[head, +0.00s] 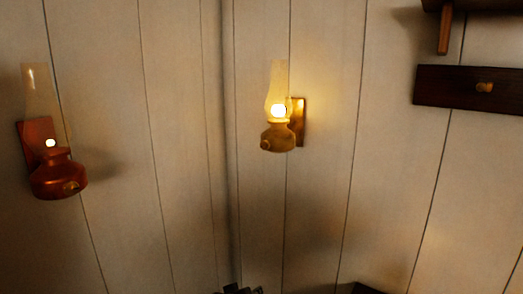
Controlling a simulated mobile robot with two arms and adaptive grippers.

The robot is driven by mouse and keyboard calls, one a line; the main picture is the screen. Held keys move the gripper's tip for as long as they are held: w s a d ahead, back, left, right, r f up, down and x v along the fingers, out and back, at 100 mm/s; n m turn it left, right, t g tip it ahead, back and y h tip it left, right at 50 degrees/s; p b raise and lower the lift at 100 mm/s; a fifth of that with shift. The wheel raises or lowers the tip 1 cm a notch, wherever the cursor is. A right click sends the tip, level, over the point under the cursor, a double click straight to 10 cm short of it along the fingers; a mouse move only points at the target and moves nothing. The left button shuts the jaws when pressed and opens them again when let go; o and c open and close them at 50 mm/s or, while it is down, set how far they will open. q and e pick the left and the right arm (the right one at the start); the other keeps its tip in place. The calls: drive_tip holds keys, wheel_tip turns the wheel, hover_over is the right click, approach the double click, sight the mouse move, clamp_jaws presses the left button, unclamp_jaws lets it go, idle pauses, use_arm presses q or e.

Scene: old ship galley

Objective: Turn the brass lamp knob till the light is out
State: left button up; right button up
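The brass lamp (278,136) hangs on a wooden wall bracket just right of the wall corner. Its flame glows bright yellow inside a tall glass chimney (278,82). A small round brass knob (266,144) sits on the front left of its base. Dark mechanical parts, perhaps of my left gripper (240,289), just show at the bottom edge, well below the lamp and apart from it. Their fingers are too cut off to tell open from shut.
A second, red-copper lamp (58,180) hangs on the left wall with a small bright flame and its own knob (70,186). A dark wooden board with a peg (450,85) is on the right wall. A dark shape (368,290) shows at the bottom edge. The wall between is clear.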

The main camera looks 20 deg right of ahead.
sight(264, 145)
drive_tip(key=w+r+m+t+h, duration=0.1)
drive_tip(key=w+r+m, duration=0.15)
drive_tip(key=r, duration=0.75)
drive_tip(key=w+r+m+t+h, duration=0.1)
drive_tip(key=w+r+h, duration=0.15)
drive_tip(key=r, duration=0.85)
drive_tip(key=s+r+m+h+b, duration=0.1)
drive_tip(key=s+r+m+h, duration=0.2)
drive_tip(key=r, duration=1.1)
drive_tip(key=s+r+m+h, duration=0.2)
drive_tip(key=r+m, duration=0.3)
drive_tip(key=r, duration=0.8)
drive_tip(key=p+x, duration=0.2)
drive_tip(key=x, duration=0.3)
drive_tip(key=shift+w+d+r, duration=0.15)
drive_tip(key=shift+w+d, duration=0.15)
drive_tip(key=shift+w+d+n+p, duration=0.25)
drive_tip(key=shift+w+d+p, duration=0.05)
drive_tip(key=shift+w+d, duration=0.1)
drive_tip(key=shift+f, duration=0.2)
clamp_jaws()
